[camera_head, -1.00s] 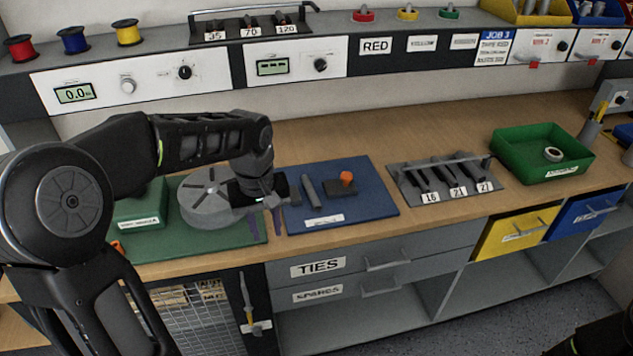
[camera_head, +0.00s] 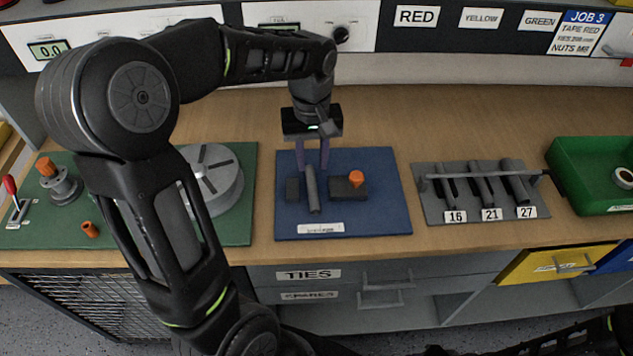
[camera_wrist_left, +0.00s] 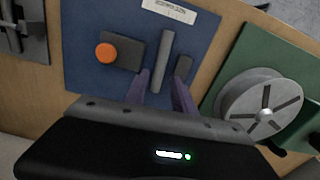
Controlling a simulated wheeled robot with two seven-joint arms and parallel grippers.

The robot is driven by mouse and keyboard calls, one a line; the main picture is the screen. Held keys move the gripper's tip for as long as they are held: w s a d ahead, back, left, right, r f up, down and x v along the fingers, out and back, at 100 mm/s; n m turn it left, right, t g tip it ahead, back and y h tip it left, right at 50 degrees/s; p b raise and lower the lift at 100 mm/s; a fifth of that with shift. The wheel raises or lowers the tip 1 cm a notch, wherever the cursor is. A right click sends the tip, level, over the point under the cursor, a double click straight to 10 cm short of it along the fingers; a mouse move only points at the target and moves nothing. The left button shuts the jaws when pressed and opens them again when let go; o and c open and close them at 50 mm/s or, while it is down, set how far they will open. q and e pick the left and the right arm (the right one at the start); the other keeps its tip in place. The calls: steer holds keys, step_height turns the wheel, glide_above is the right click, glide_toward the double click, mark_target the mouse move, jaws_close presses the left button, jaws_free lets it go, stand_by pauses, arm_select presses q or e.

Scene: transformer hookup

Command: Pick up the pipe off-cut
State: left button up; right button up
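A grey rod-like piece, which I take for the pipe off-cut (camera_head: 312,190), lies on the blue mat (camera_head: 390,215) between two dark blocks. It also shows in the left wrist view (camera_wrist_left: 161,62). My left gripper (camera_head: 311,166) points down at the far end of the piece. Its two purple fingers are apart, with nothing held. In the left wrist view the fingers (camera_wrist_left: 160,82) stand on either side of the piece's line. I cannot tell how high the fingertips are above it. My right gripper is not in view.
A dark block with an orange knob (camera_head: 356,178) is right of the piece, and a small dark block (camera_head: 293,190) is left of it. A grey slotted disc (camera_head: 225,180) stands on the green mat. A rack of rods (camera_head: 480,190) and a green tray (camera_head: 590,190) are at the right.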

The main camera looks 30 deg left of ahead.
mark_target(312, 184)
arm_select(q)
steer(key=shift+w+f, duration=0.1)
steer(key=shift+f, duration=1.25)
steer(key=shift+a+f+p, duration=0.15)
steer(key=shift+f+p, duration=0.6)
steer(key=shift+f, duration=1.9)
steer(key=shift+c, duration=0.2)
jaws_close()
